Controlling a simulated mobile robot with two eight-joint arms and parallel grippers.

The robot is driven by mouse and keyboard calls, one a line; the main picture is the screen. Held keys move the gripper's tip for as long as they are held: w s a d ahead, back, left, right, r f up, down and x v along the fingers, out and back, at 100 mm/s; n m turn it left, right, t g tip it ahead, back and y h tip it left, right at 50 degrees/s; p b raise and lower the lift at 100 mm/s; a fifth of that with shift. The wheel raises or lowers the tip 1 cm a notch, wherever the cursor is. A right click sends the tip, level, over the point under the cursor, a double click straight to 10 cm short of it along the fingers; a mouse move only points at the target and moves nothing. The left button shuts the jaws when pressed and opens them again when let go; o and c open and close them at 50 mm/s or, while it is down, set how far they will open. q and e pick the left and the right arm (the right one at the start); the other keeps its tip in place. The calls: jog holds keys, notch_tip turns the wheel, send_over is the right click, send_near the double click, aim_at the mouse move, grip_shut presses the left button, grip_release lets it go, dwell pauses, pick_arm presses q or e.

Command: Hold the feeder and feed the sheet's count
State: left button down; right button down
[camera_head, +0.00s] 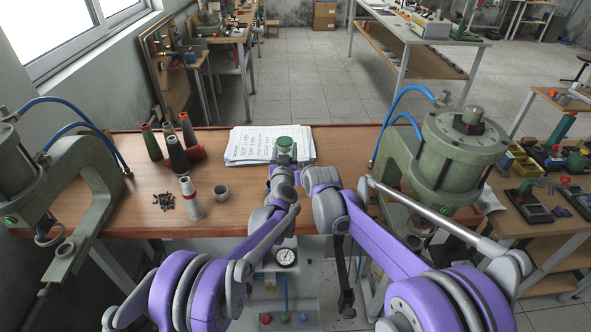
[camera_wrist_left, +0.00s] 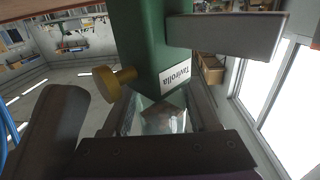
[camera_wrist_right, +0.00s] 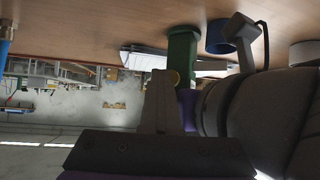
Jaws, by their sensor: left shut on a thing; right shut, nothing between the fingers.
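In the left wrist view the feeder (camera_wrist_left: 152,40) has a white label and a brass knob (camera_wrist_left: 115,80). My left gripper (camera_wrist_left: 160,112) is shut on its lower part, around a clear section. In the right wrist view the feeder (camera_wrist_right: 181,55) is just beyond the fingertips of my right gripper (camera_wrist_right: 162,78). That gripper is shut and empty, close to the brass knob; I cannot tell if they touch. In the head view my wrists hide both fingertips.

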pick_arm(q)
jog(key=shift+d, duration=0.35)
pick_arm(e)
jog(key=shift+s+a+f, duration=0.1)
jog(key=shift+s+a, duration=0.15)
jog(key=shift+s, duration=0.25)
pick_arm(q)
jog(key=shift+a, duration=0.25)
pick_arm(e)
jog(key=shift+s+d, duration=1.75)
jog(key=shift+d, duration=0.15)
pick_arm(q)
jog(key=shift+w, duration=0.1)
